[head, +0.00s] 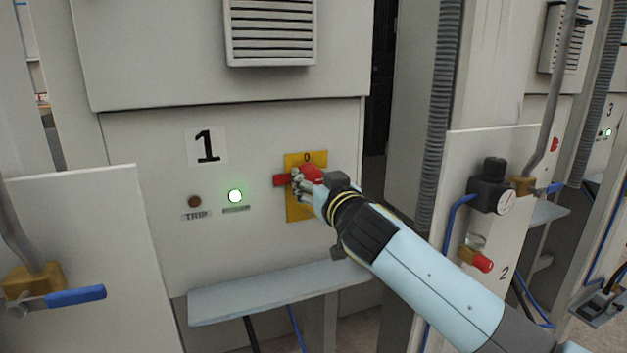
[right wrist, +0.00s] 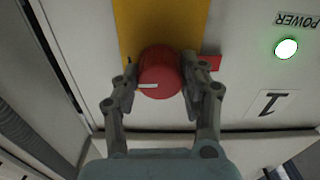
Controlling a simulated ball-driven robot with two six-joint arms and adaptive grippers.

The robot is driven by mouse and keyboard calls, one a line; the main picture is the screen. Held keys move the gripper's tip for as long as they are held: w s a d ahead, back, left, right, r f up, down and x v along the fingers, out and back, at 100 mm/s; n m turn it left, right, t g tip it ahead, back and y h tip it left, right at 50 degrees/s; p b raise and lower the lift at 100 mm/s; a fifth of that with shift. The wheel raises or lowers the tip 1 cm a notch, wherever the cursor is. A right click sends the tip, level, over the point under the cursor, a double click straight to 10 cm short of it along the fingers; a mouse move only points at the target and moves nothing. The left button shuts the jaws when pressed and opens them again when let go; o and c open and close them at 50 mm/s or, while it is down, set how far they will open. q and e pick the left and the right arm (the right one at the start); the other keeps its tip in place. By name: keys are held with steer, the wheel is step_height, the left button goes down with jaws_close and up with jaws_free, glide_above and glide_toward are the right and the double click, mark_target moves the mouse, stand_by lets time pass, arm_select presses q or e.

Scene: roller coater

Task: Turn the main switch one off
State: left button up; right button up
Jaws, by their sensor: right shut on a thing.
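The main switch one is a red rotary knob (head: 311,173) on a yellow plate (head: 297,212), on the pale panel marked 1. In the right wrist view the red knob (right wrist: 160,72) shows a white line pointing sideways. A red tab sticks out beside the knob. My right gripper (head: 305,184) is at the knob, and partly hides it. In the right wrist view my right gripper (right wrist: 160,90) has one finger on each side of the knob, shut on it. The power lamp (head: 235,196) glows green. My left gripper is not in view.
A dark trip lamp (head: 194,202) is left of the green lamp. A pale ledge (head: 262,290) juts out below the panel. A blue-handled valve (head: 75,296) is at the lower left. A regulator with a gauge (head: 492,187) and a ribbed hose (head: 440,110) stand to the right.

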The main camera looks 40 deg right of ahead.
steer(key=n, duration=0.3)
steer(key=shift+n, duration=0.4)
steer(key=n+p, duration=0.1)
steer(key=n, duration=0.3)
steer(key=shift+n, duration=0.3)
steer(key=n+p, duration=0.1)
steer(key=n, duration=0.3)
steer(key=shift+n, duration=0.3)
steer(key=shift+n+p, duration=0.65)
steer(key=shift+n, duration=1.45)
steer(key=o, duration=1.2)
steer(key=shift+c, duration=0.2)
steer(key=v, duration=1.2)
